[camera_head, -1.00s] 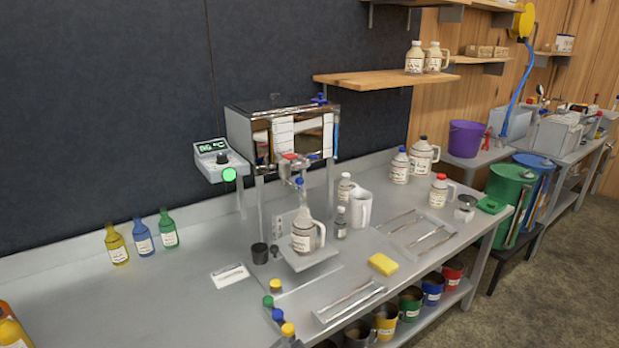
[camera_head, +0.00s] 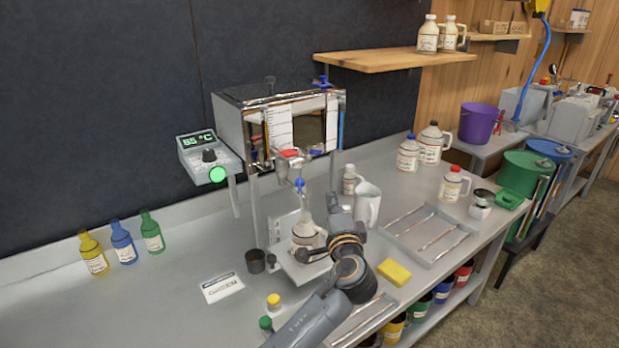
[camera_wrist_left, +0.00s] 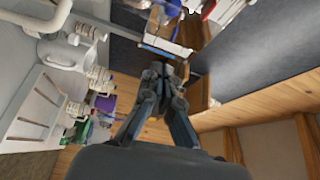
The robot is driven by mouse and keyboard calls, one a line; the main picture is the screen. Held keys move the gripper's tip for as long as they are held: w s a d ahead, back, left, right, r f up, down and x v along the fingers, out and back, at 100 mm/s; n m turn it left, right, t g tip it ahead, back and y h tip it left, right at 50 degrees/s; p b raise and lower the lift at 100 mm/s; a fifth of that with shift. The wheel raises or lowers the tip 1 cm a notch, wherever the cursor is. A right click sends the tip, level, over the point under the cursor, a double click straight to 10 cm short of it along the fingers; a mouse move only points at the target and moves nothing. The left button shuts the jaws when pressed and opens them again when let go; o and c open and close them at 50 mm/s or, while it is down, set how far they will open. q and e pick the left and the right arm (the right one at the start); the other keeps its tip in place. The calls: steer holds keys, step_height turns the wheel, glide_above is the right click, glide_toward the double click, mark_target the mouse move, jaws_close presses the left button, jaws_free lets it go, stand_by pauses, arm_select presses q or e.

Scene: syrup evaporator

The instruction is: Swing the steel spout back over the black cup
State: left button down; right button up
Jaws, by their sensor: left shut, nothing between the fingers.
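The steel spout (camera_head: 302,199) hangs below the front of the shiny evaporator tank (camera_head: 235,125), with a red handle (camera_head: 289,154) and a blue knob (camera_head: 300,183) by it. It points down above the jug (camera_head: 304,233) on a small stand, not above the black cup (camera_head: 256,261), which stands to the left on the bench. My left gripper (camera_head: 335,205) is just right of the spout, apart from it as far as I can tell, and partly hides the jug. In the left wrist view its fingers (camera_wrist_left: 165,75) are shut and empty. My right gripper is not in view.
A white pitcher (camera_head: 367,206) and a small bottle (camera_head: 349,180) stand close to the right of my left gripper. A temperature display (camera_head: 209,157) is at left of the tank. A yellow sponge (camera_head: 394,272) lies at the front. The bench left of the label card (camera_head: 222,285) is mostly clear.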

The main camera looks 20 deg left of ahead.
mark_target(293, 187)
arm_select(q)
steer(key=shift+w+a+p, duration=0.8)
steer(key=shift+w+a, duration=0.75)
steer(key=shift+a, duration=0.2)
steer(key=shift+w+a+p, duration=0.75)
steer(key=shift+w+a, duration=0.75)
steer(key=shift+a, duration=0.25)
steer(key=shift+f, duration=0.1)
steer(key=shift+d, duration=0.1)
steer(key=shift+s+h, duration=0.15)
steer(key=shift+h, duration=0.15)
